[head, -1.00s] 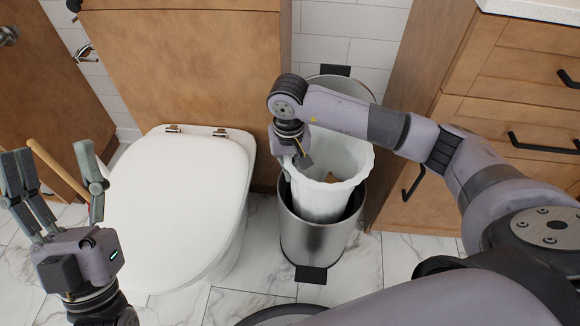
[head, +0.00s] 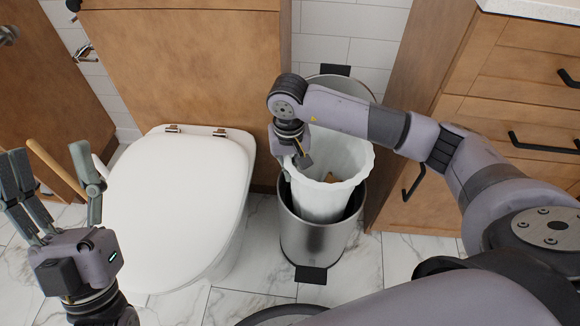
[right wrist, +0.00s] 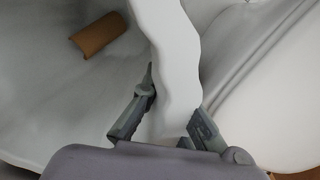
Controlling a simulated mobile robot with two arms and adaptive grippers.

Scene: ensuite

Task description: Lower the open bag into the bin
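The open bag (head: 330,200) is white with a wavy rim. It sits upright with its lower part inside the steel pedal bin (head: 312,245) and its upper part above the bin's rim. The bin's lid (head: 358,90) stands open behind it. My right gripper (head: 298,168) is at the bag's left rim. In the right wrist view its fingers (right wrist: 175,115) are closed on either side of the bag's rim (right wrist: 172,60). A brown cardboard tube (right wrist: 100,35) lies inside the bag. The bag's bottom is hidden by the bin. My left gripper (head: 50,150) is open and empty, left of the toilet.
A white toilet (head: 180,200) with its lid down stands just left of the bin. A wooden cabinet with drawers (head: 510,115) is close on the right. A wooden panel (head: 190,75) is behind the toilet. The marble floor in front of the bin (head: 250,300) is partly clear.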

